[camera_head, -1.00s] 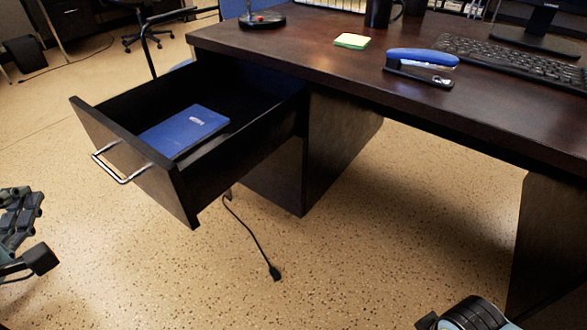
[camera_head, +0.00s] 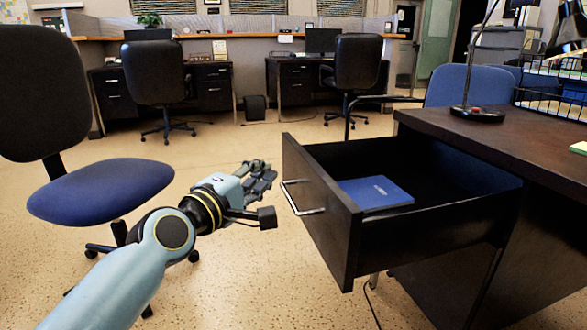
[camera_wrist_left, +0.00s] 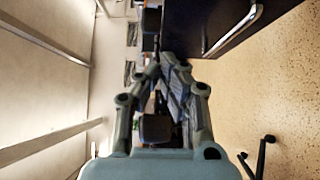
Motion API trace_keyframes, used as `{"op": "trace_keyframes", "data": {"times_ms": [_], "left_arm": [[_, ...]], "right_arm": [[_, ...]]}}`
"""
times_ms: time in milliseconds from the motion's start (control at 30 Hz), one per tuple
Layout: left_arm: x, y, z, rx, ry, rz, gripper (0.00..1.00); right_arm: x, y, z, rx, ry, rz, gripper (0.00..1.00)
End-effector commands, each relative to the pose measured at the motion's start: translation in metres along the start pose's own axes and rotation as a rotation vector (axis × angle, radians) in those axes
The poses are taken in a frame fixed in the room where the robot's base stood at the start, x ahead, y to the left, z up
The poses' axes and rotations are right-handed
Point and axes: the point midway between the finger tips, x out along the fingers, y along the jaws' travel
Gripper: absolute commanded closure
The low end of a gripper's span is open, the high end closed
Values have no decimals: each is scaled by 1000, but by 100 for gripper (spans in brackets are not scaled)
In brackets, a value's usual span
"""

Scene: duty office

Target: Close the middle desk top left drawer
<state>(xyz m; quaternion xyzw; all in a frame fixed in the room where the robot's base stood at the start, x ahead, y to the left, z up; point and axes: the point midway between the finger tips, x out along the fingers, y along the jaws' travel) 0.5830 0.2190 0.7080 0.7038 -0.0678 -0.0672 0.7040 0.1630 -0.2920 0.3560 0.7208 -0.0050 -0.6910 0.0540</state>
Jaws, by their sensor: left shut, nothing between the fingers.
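The dark top left drawer (camera_head: 325,215) of the desk (camera_head: 470,140) is pulled well open at the right of the head view. A blue book (camera_head: 375,193) lies flat inside it. Its silver bar handle (camera_head: 300,197) faces my left gripper (camera_head: 262,178). That gripper is shut and empty, a little left of the drawer front and apart from it. In the left wrist view, my left gripper (camera_wrist_left: 172,65) points up the picture, with the drawer front (camera_wrist_left: 190,30) and handle (camera_wrist_left: 237,30) at upper right. My right gripper is not in view.
A blue office chair (camera_head: 100,190) stands close by on the left. A blue-backed chair (camera_head: 470,85) is behind the desk. Back desks with black chairs (camera_head: 155,72) stand far off. The speckled floor between is clear.

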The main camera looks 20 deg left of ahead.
Motion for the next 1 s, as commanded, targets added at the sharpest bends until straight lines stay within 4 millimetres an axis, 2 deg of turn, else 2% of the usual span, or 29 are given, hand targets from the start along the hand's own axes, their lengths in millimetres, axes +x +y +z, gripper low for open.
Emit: {"op": "trace_keyframes", "data": {"times_ms": [33, 133, 333, 567, 1000], "left_arm": [[12, -1, 0, -2, 0, 1, 100], [32, -2, 0, -1, 0, 0, 100], [52, -3, 20, -3, 0, -2, 100], [60, -1, 28, 0, 0, -2, 100], [62, -1, 26, 1, 0, -1, 100]], "right_arm": [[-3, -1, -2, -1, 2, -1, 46], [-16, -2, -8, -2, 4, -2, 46], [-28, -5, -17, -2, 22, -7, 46], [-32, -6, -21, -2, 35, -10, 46], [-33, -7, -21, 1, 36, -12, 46]]}}
